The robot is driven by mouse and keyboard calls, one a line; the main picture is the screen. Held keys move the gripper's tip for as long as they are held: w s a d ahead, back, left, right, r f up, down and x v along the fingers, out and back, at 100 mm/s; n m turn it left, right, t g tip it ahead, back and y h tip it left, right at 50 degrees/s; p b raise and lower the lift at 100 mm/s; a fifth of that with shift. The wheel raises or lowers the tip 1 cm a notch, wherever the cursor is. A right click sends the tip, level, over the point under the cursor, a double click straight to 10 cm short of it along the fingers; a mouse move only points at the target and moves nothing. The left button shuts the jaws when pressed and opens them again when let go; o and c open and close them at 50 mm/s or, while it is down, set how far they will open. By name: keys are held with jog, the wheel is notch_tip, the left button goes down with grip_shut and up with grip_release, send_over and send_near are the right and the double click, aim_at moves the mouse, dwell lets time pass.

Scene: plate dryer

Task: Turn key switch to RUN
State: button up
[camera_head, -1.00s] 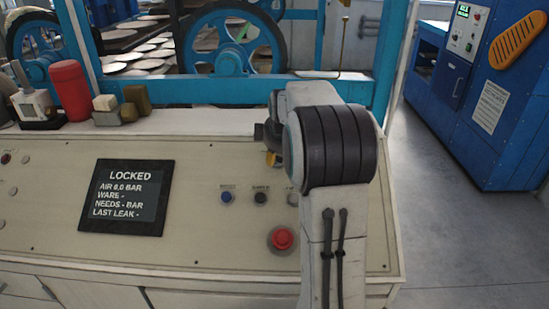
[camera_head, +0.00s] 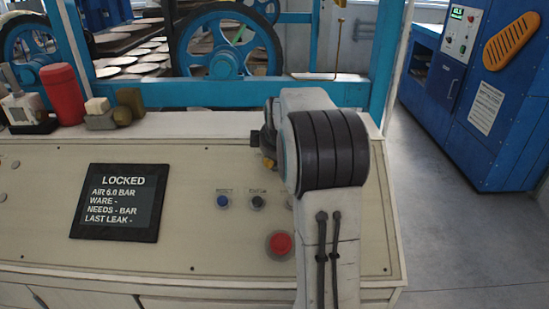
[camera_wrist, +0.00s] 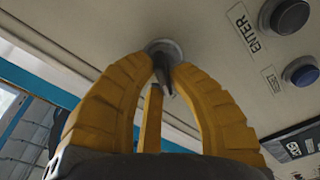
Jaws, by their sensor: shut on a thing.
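In the wrist view my gripper (camera_wrist: 162,64) has its yellow fingers closed around a small dark key (camera_wrist: 163,80) at a round metal key switch (camera_wrist: 165,47) on the cream panel. The fingers hide most of the switch, and I cannot read its position marks. In the head view my arm covers the switch, and only a bit of my yellow gripper (camera_head: 268,163) shows left of the arm. The panel's dark display (camera_head: 120,202) reads LOCKED, with AIR 6.0 BAR below.
A blue button (camera_head: 222,202), a black button (camera_head: 257,202) and a red mushroom button (camera_head: 279,244) sit close left of my arm. A red cylinder (camera_head: 64,93) and small blocks stand on the ledge. A blue cabinet (camera_head: 510,110) stands right, beyond open floor.

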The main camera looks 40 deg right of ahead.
jog(key=shift+f, duration=0.1)
grip_shut()
jog(key=shift+f+m+b, duration=0.2)
jog(key=shift+m+b, duration=0.4)
jog(key=shift+b, duration=0.55)
jog(key=shift+s+d+r+m+b, duration=0.1)
jog(key=shift+r+m+b, duration=0.1)
jog(key=shift+m+b, duration=0.55)
jog(key=o, duration=0.8)
grip_release()
jog(key=shift+c, duration=0.2)
jog(key=shift+r, duration=0.1)
jog(key=v, duration=1.2)
